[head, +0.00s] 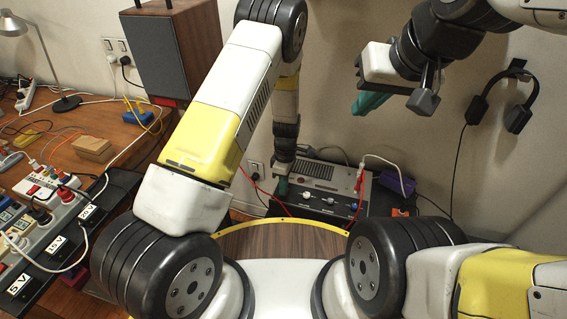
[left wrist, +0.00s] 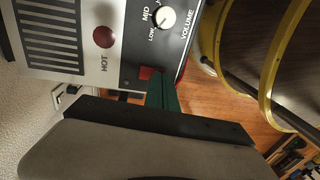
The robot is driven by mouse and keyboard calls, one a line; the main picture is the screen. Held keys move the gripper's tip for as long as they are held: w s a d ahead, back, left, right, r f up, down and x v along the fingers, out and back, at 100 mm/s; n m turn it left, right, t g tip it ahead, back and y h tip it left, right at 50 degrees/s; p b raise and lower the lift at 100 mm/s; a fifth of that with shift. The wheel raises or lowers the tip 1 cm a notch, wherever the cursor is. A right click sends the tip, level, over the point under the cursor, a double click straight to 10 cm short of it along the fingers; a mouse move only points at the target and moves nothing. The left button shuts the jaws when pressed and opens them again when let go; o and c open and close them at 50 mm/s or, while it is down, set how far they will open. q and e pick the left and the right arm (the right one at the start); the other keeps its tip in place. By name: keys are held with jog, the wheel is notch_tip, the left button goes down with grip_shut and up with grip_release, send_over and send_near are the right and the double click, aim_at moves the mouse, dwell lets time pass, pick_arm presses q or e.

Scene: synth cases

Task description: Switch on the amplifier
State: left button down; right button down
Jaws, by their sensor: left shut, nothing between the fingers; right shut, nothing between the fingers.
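The amplifier (head: 318,172) is a grey and black box with a vented top and a row of front knobs, low against the wall. My left gripper (head: 283,187) is shut and empty at its left front. In the left wrist view the amplifier (left wrist: 95,69) shows a white volume knob (left wrist: 162,18), a red round spot marked HOT and a small red switch (left wrist: 148,72). The green fingertips of my left gripper (left wrist: 161,94) are right at this switch and partly cover it; I cannot tell whether they touch. My right gripper (head: 370,103) is shut and empty, up in the air.
A speaker (head: 172,52) stands on the wooden bench at the left, with power strips (head: 45,190), cables and a lamp (head: 40,50). Red and white leads run to the amplifier. Headphones (head: 505,100) hang on the right wall. A purple box (head: 397,182) sits beside the amplifier.

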pick_arm(q)
jog(key=shift+s+f, duration=0.1)
jog(key=shift+f, duration=0.1)
dwell(0.4)
jog(key=shift+w+d+r, duration=0.1)
jog(key=shift+w+d, duration=0.05)
jog(key=shift+w, duration=0.3)
jog(key=shift+w+d+r, duration=0.1)
jog(key=shift+w, duration=0.3)
